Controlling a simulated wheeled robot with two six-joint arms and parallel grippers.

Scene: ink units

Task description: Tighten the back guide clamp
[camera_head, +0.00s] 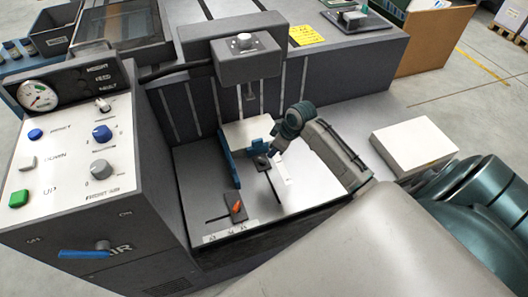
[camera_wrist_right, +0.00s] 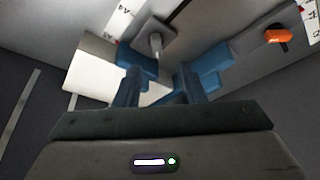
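A dark block with a small grey lever, which looks like the back guide clamp (camera_head: 262,162), sits beside the paper stack (camera_head: 247,132) on the feed table. The wrist view shows this clamp (camera_wrist_right: 155,40) with its lever standing out from the block. My right gripper (camera_head: 273,152) is just above and beside it. In the right wrist view its two dark blue fingers (camera_wrist_right: 163,78) are apart with nothing between them, and the lever lies beyond the fingertips. A blue guide (camera_head: 229,162) stands along the stack. My left gripper is not in view.
Another clamp with an orange lever (camera_head: 237,207) sits nearer the table's front. A white scale strip (camera_head: 283,172) lies right of the clamp. A grey head unit (camera_head: 246,62) overhangs the stack. The control panel (camera_head: 75,150) rises at left. A white box (camera_head: 413,147) stands at right.

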